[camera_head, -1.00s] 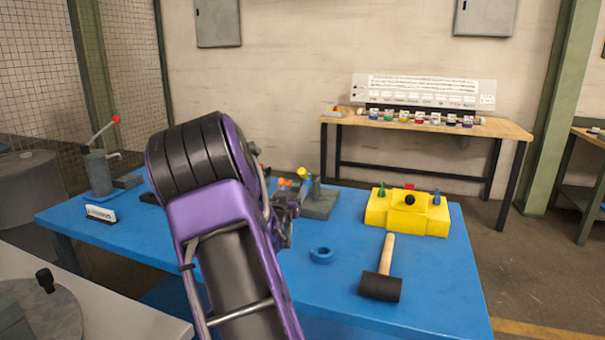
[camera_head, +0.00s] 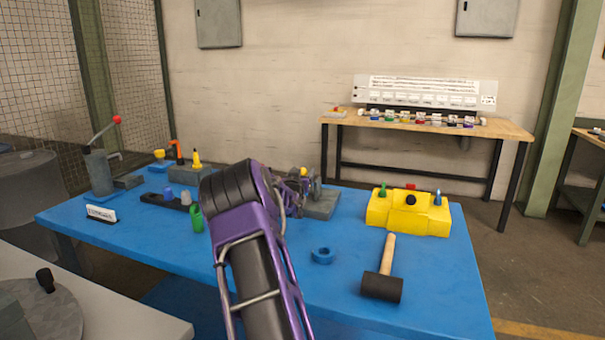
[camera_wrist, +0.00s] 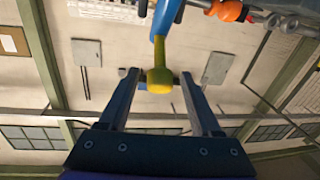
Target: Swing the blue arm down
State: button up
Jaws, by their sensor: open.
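The blue arm (camera_wrist: 166,17) shows at the top of the wrist view and ends in a yellow knob (camera_wrist: 160,80). In the head view the yellow knob (camera_head: 304,172) shows above a grey fixture (camera_head: 321,206) on the blue table; the blue arm itself is hidden behind my arm. My gripper (camera_wrist: 158,75) is open, with one finger on each side of the knob in the wrist picture. Gaps show on both sides, and I see no contact. I cannot tell how deep the knob sits between the fingers. In the head view my own arm hides most of the gripper.
An orange part (camera_wrist: 229,10) lies close to the right of the blue arm. A yellow block (camera_head: 408,213), a mallet (camera_head: 383,276) and a blue ring (camera_head: 322,255) stand clear on the right. A green piece (camera_head: 196,219) and a red-tipped lever (camera_head: 103,131) are left.

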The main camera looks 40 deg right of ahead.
grip_shut()
dwell(0.4)
dwell(1.1)
